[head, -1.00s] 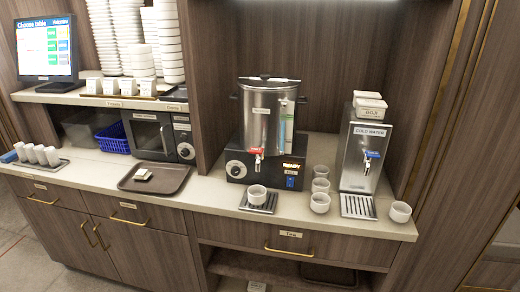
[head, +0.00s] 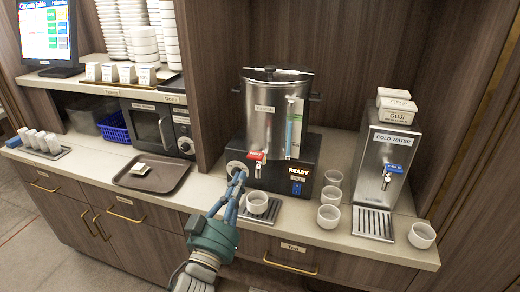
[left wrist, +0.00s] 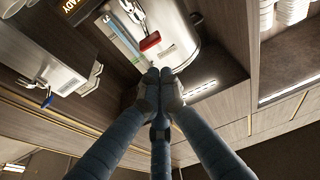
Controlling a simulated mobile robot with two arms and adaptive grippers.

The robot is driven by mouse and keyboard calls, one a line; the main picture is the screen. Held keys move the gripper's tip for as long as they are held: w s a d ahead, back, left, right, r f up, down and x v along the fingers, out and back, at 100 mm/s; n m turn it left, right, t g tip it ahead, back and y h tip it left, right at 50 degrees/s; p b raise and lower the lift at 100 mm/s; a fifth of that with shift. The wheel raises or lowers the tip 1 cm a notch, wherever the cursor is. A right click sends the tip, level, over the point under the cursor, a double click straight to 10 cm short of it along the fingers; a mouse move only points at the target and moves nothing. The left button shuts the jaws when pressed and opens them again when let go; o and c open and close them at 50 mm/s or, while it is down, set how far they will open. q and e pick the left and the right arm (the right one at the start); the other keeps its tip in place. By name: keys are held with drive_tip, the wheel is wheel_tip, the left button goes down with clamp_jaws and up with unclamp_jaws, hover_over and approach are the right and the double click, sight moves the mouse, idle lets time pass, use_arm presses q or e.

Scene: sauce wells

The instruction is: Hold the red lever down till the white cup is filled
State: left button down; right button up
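The red lever (head: 257,155) is on the tap at the front of the steel hot water boiler (head: 268,110), whose base shows a lit READY sign. The lever also shows in the left wrist view (left wrist: 150,41), just beyond the fingertips. The white cup (head: 257,202) stands upright on the drip tray below the tap; I cannot tell its fill level. My left gripper (head: 238,177) is in front of the boiler, left of the lever and lower in the picture. In the left wrist view its fingertips (left wrist: 160,75) meet with nothing between them. My right gripper is out of view.
Several white cups (head: 329,216) stand right of the drip tray. The cold water dispenser (head: 384,165) with a blue lever is further right. A brown tray (head: 168,184) lies on the counter to the left, before a microwave (head: 155,128).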

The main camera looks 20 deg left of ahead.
use_arm(q)
drive_tip(key=r, duration=0.3)
drive_tip(key=shift+s+t, duration=0.25)
drive_tip(key=shift+t, duration=0.05)
wheel_tip(320, 180, up, 4)
drive_tip(key=p, duration=0.4)
hover_over(258, 154)
drive_tip(key=s+a, duration=0.1)
drive_tip(key=s, duration=0.2)
wheel_tip(258, 154, down, 5)
drive_tip(key=shift+s+r, duration=0.1)
